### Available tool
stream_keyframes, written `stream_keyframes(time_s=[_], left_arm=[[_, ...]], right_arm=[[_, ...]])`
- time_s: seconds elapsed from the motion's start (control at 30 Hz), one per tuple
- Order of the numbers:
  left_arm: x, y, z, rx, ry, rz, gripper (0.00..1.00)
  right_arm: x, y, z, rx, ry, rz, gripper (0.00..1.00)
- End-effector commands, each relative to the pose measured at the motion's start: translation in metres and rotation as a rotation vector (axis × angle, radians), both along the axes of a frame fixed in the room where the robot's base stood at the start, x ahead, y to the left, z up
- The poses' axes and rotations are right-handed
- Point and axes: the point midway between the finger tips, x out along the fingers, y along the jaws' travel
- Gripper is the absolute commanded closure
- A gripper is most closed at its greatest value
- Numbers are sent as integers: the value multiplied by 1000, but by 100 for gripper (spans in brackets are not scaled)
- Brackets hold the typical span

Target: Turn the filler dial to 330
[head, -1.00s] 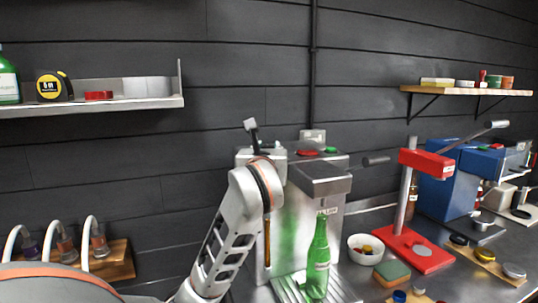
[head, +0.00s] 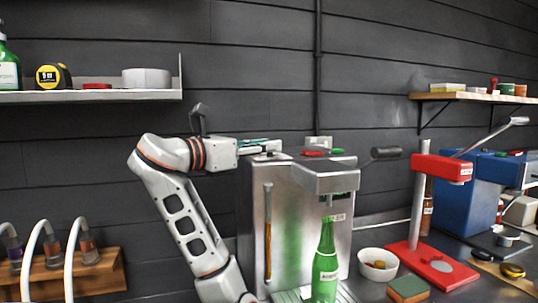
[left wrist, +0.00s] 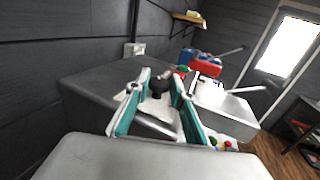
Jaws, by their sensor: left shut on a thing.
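The filler is a steel box (head: 300,225) with a spout head over a green bottle (head: 326,265) on its drip tray. My left gripper (head: 264,148) reaches in from the left, level with the filler's top. In the left wrist view its teal-padded fingers (left wrist: 157,103) are on either side of a dark knob (left wrist: 160,84), the filler dial, and are shut on it. The dial's scale and any number cannot be read. In the head view the fingers hide the dial. My right gripper is not in view.
A black-handled lever (head: 385,153) sticks out right of the filler. Red (head: 313,152) and green (head: 336,150) parts sit on its top. A white bowl (head: 378,265), a sponge (head: 408,289) and a red press (head: 435,264) stand to the right. A wall shelf (head: 90,96) hangs upper left.

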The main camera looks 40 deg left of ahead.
Motion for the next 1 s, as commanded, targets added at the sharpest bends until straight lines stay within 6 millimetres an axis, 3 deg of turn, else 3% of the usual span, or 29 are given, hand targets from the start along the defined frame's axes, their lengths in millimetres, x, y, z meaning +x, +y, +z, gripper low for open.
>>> stream_keyframes(time_s=[0.3, 0.83, 0.87, 0.9, 1.0], left_arm=[[1, 1, -1, 0, 4, -110, 99], [1, 2, -1, 1, 4, -130, 99], [1, 2, -1, 1, 4, -130, 70], [1, 2, -1, 1, 4, -130, 62], [1, 2, 0, 1, 4, -129, 62]], right_arm=[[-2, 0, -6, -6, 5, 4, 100], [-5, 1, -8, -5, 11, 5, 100], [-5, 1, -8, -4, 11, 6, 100], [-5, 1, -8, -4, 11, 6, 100], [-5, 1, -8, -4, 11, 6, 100]])
